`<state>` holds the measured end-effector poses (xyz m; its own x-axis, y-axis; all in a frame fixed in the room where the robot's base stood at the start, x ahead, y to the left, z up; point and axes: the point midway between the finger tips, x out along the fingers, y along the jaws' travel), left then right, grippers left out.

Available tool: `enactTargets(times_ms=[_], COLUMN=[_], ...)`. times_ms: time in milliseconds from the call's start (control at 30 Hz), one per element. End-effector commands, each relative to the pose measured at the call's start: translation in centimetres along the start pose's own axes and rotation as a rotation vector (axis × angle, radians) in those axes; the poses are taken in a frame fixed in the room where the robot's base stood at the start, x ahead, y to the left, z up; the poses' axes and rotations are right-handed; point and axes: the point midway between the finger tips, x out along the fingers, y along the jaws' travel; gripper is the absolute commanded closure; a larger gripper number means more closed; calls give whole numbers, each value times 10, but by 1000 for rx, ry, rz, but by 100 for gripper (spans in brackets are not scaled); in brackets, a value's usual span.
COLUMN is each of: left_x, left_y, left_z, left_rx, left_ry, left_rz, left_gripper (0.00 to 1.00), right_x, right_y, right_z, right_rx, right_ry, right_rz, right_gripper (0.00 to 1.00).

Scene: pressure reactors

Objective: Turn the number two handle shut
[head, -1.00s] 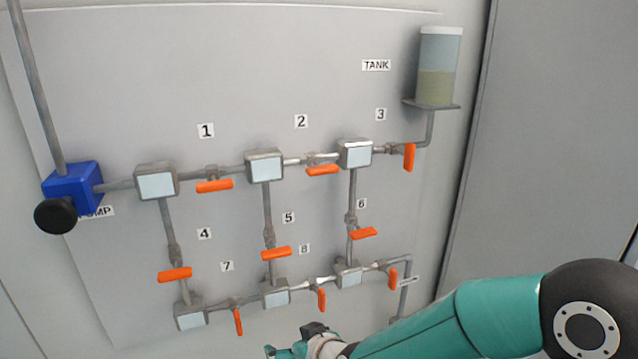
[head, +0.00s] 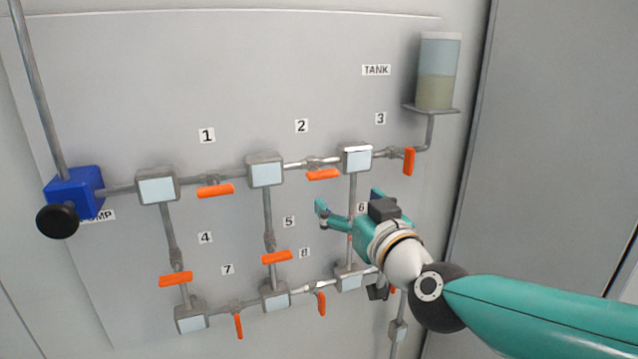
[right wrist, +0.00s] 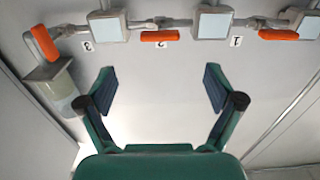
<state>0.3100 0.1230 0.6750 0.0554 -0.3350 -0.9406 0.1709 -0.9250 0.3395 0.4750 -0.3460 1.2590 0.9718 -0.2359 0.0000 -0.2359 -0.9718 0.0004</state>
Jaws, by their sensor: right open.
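The number two handle (head: 323,174) is an orange lever lying roughly level, along its pipe, below the label "2" (head: 301,125). It also shows at the top middle of the right wrist view (right wrist: 160,35), where the label appears upside down. My right gripper (head: 348,199) is open and empty, a little below and to the right of the handle in the head view. In the right wrist view my gripper's fingers (right wrist: 158,84) are spread apart, and the handle shows beyond them, not between them. My left gripper is not in view.
Handle 1 (head: 216,191) lies level to the left; handle 3 (head: 409,161) hangs upright to the right, under the tank (head: 437,72). Grey junction boxes (head: 265,171) (head: 356,158) flank handle two. My right arm hides handle 6.

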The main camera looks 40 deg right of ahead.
Motion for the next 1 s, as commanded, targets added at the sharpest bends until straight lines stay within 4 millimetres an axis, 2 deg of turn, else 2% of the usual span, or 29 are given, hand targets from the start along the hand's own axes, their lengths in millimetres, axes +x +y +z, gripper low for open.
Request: enactTargets(times_ms=[100,300,500,700,967,1000], left_x=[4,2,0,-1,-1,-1], left_y=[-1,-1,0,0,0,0], left_z=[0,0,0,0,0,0], left_rx=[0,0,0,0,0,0], left_ry=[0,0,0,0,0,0], left_rz=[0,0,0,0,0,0], left_gripper=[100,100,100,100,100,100], right_x=[29,70,99,110,111,111], right_y=[0,-1,-2,-2,-2,-2], right_z=[3,1,0,0,0,0], right_rx=[-2,-1,1,0,1,1], right_ry=[-3,-3,-2,0,0,0], right_rz=[0,-1,-3,-3,-3,-3], right_gripper=[8,8,8,8,8,15])
